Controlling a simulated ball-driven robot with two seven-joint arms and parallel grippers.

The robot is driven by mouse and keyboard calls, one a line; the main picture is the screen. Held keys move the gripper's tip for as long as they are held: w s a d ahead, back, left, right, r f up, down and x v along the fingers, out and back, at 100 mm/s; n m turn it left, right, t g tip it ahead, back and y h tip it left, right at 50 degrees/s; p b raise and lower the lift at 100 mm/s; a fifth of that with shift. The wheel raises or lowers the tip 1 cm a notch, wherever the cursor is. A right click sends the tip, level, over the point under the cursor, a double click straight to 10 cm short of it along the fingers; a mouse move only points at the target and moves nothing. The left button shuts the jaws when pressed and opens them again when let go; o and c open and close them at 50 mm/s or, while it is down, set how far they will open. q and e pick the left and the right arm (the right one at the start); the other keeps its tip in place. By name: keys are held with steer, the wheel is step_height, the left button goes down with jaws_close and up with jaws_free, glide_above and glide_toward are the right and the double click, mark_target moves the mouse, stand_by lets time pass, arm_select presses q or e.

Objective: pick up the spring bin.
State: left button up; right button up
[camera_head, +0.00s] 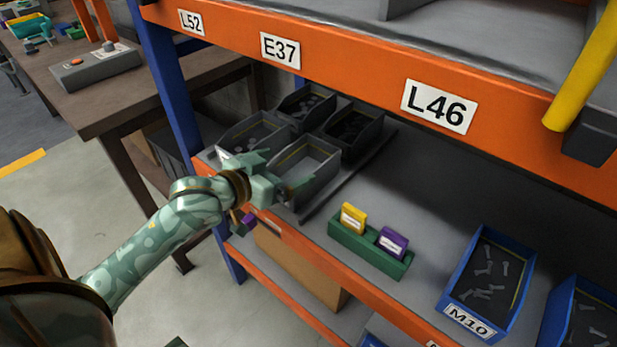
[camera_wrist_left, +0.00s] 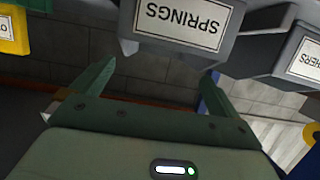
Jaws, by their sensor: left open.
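The spring bin (camera_wrist_left: 185,22) is grey with a white SPRINGS label, upside down at the top of the left wrist view. In the head view it appears to be the near right bin (camera_head: 322,178) of a group of grey bins on the shelf; its label is hidden there. My left gripper (camera_head: 284,178) is at the front of that bin. Its two green fingers (camera_wrist_left: 157,76) are spread with nothing between them, and the bin's label face lies beyond their tips. I cannot tell whether they touch it. My right gripper is not in view.
Other grey bins (camera_head: 250,138) stand beside and behind it. A green holder (camera_head: 370,250) with yellow and purple boxes and a blue M10 bin (camera_head: 488,280) stand to the right. An orange shelf beam (camera_head: 340,75) runs overhead; a blue post (camera_head: 165,90) stands left. Bare shelf lies between.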

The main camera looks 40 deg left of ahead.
mark_target(301, 171)
arm_select(q)
steer(key=shift+x, duration=0.8)
steer(key=b+x, duration=0.4)
steer(key=x, duration=0.1)
steer(key=shift+s+a+f, duration=0.15)
steer(key=shift+a+f, duration=0.05)
steer(key=shift+f, duration=0.2)
steer(key=shift+w+r, duration=0.1)
steer(key=shift+w, duration=0.15)
steer(key=shift+s+r, duration=0.1)
steer(key=shift+r, duration=0.1)
steer(key=c, duration=1)
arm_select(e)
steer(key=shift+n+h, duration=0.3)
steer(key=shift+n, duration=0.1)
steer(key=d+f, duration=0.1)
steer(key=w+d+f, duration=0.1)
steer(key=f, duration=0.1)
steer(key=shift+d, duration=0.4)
arm_select(q)
steer(key=shift+r, duration=0.1)
steer(key=shift+c, duration=0.2)
